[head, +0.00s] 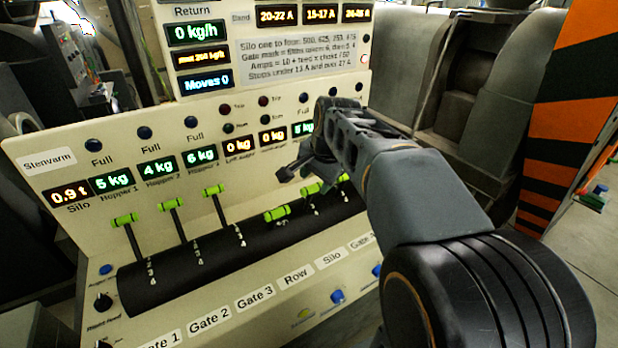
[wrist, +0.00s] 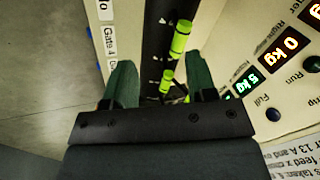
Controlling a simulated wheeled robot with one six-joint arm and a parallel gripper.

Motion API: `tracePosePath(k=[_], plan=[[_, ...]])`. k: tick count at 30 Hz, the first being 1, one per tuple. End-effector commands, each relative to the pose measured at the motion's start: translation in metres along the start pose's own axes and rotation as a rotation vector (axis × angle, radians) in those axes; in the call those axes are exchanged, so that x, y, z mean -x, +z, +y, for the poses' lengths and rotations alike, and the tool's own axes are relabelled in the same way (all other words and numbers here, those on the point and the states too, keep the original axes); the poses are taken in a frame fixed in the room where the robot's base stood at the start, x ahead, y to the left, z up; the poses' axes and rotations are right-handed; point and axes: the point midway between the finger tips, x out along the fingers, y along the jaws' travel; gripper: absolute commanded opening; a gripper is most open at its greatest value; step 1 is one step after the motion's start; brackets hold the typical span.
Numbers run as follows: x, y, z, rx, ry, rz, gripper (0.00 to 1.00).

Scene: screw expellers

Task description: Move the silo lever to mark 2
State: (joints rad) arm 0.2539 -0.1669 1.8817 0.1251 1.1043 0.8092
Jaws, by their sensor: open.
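The silo lever (head: 312,188) has a bright green handle and stands in the dark drum, in line with the "Silo" label (head: 331,257) in the head view. My gripper (head: 290,172) is just above and beside it, partly covering this end of the lever row. In the wrist view, my gripper (wrist: 160,72) is open, with green handles ahead between and beyond its fingers. The upper green handle (wrist: 180,38) there appears to be the silo lever, but I cannot be sure. No contact is clear. The silo lever's mark is too small to read.
The Row lever (head: 277,213) is just left of the silo lever, tilted lower. The Gate 4 lever (head: 343,177) is close on the right, by my arm. Gate 1 (head: 125,219), Gate 2 (head: 172,203) and Gate 3 (head: 213,190) levers stand farther left. The display panel rises behind.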

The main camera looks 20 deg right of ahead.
Motion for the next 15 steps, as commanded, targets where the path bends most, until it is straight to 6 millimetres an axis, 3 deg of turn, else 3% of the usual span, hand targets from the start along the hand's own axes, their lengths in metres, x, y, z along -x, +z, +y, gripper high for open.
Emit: tracePosePath(k=[3, 7, 11, 15], plan=[[0.014, -0.032, -0.017, -0.203, -0.007, -0.006, 0.52], [0.016, -0.048, -0.024, -0.323, -0.013, -0.009, 0.52], [0.002, -0.053, -0.026, -0.359, -0.014, -0.012, 0.52], [-0.024, -0.052, -0.025, -0.36, -0.012, -0.013, 0.52]])
